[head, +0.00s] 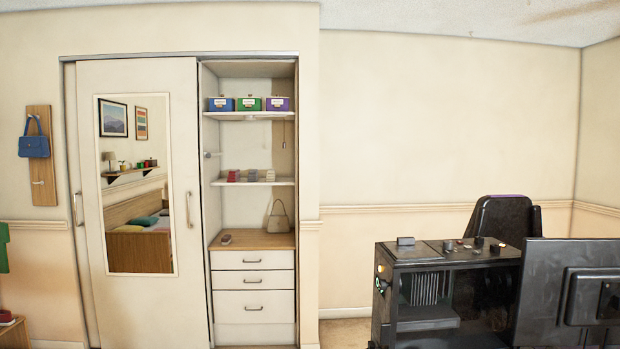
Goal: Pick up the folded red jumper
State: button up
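A small folded red item (233,176), likely the folded red jumper, lies at the left end of the middle shelf (262,184) in the open part of the wardrobe. Folded grey and pale items (254,176) lie to its right on the same shelf. They are small and far off, so their details are hard to tell. My gripper is not in view.
The wardrobe's sliding mirror door (184,205) covers its left part. Boxes (249,104) stand on the shelf above; a handbag (278,217) stands on the counter below. A black desk (440,256), chair (503,218) and monitor (570,295) stand at the right.

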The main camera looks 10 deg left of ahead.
aim_at(234, 176)
jog(key=u, duration=1.2)
jog(key=i, duration=4.65)
jog(key=z, duration=0.4)
jog(key=i, duration=0.5)
jog(key=z, duration=0.3)
